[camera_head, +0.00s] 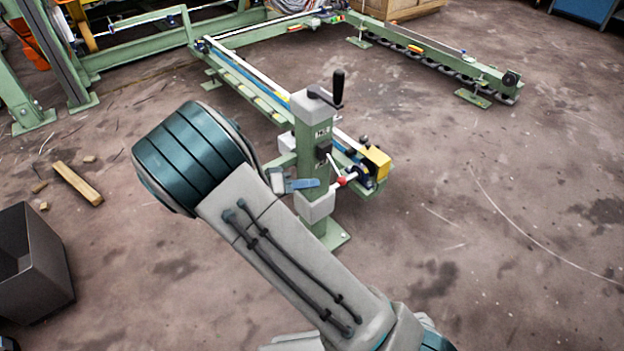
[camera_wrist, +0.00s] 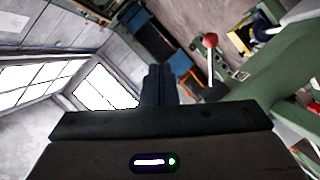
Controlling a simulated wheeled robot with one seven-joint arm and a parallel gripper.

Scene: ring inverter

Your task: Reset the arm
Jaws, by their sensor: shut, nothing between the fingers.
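My gripper (camera_wrist: 158,84) shows in the wrist view as dark fingers pressed together, with nothing between them. A lever with a red ball knob (camera_wrist: 210,40) is to the right of the fingers and apart from them in that picture. In the head view the red knob (camera_head: 341,182) is on the front of a green machine post (camera_head: 314,150). My arm (camera_head: 290,255) reaches up and left from the bottom, its thick teal-banded joint left of the post. The arm hides part of what is behind it, and I cannot clearly make out my gripper in the head view.
The post has a black crank handle (camera_head: 337,88) on top and a yellow block (camera_head: 376,161) beside it. Green rails (camera_head: 432,57) run behind. A dark open bin (camera_head: 36,265) and a wooden block (camera_head: 78,184) are at left. The floor at right is clear.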

